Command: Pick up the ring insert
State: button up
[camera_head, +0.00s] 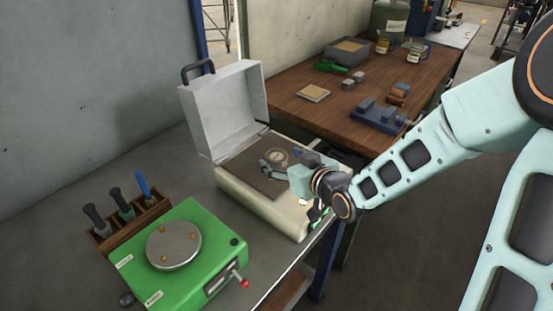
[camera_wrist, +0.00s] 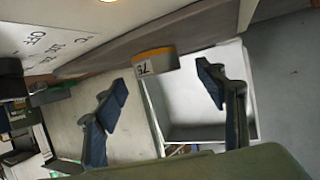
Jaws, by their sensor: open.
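An open case (camera_head: 262,202) lies on the grey bench with its pale lid raised. A small round piece (camera_head: 277,156) with a cream and gold face shows at the case's dark inner surface; I take it for the ring insert. In the wrist view, a grey piece with a yellow-orange edge and a numbered label (camera_wrist: 153,61) shows between my fingers, probably the same piece. My gripper (camera_wrist: 164,78) is open, its fingers apart on either side of this piece in the picture. I cannot tell whether they touch it. In the head view my gripper partly covers the case.
A green fixture (camera_head: 190,280) with a round metal plate stands at the front left, beside a wooden rack (camera_head: 128,222) of handled tools. The raised lid (camera_head: 225,110) stands behind the gripper. A wooden table (camera_head: 325,108) holding blocks and a grey bin lies beyond.

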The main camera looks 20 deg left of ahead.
aim_at(278, 156)
jog(key=shift+x, duration=2.15)
jog(key=shift+d+f, duration=0.1)
jog(key=shift+d, duration=0.1)
jog(key=shift+c, duration=0.7)
jog(key=c, duration=1.5)
jog(key=shift+w, duration=0.1)
grip_shut()
